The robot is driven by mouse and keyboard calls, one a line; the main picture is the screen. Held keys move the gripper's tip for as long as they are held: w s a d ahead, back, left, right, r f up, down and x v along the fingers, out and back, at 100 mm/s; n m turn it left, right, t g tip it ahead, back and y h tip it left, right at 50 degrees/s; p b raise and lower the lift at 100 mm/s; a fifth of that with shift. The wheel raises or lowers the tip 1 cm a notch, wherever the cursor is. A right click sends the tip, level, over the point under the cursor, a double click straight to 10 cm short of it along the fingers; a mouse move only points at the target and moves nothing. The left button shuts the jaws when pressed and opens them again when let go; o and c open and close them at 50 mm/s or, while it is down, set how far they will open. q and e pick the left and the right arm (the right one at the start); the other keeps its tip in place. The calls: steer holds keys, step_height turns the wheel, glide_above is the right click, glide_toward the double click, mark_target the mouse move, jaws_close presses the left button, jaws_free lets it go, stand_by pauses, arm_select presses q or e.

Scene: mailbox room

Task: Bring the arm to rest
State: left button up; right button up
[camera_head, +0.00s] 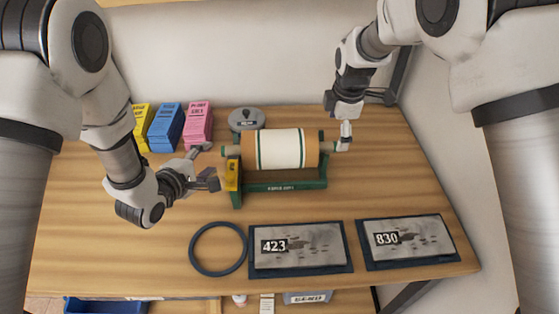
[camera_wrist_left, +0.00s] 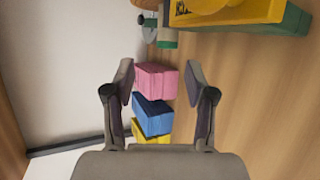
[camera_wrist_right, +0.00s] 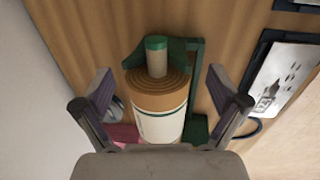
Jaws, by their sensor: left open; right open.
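My left gripper (camera_head: 204,180) is open and empty, just left of the roller stand in the head view. In the left wrist view its fingers (camera_wrist_left: 160,85) frame the pink box (camera_wrist_left: 155,80) and blue box (camera_wrist_left: 152,116), which lie beyond. My right gripper (camera_head: 345,132) is by the right end of the roller stand in the head view. In the right wrist view its fingers (camera_wrist_right: 160,95) are open, with the cream and brown roller (camera_wrist_right: 160,112) between them in the picture. I cannot tell if either touches anything.
The green roller stand (camera_head: 285,186) stands mid-table. Two dark-framed plates, marked 423 (camera_head: 300,264) and 830 (camera_head: 420,254), and a dark ring (camera_head: 194,250) lie in front. A yellow box (camera_head: 141,116) and a grey rounded object (camera_head: 247,118) stand behind. Bare wood shows at left.

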steer(key=r, duration=0.3)
steer(key=shift+s, duration=0.25)
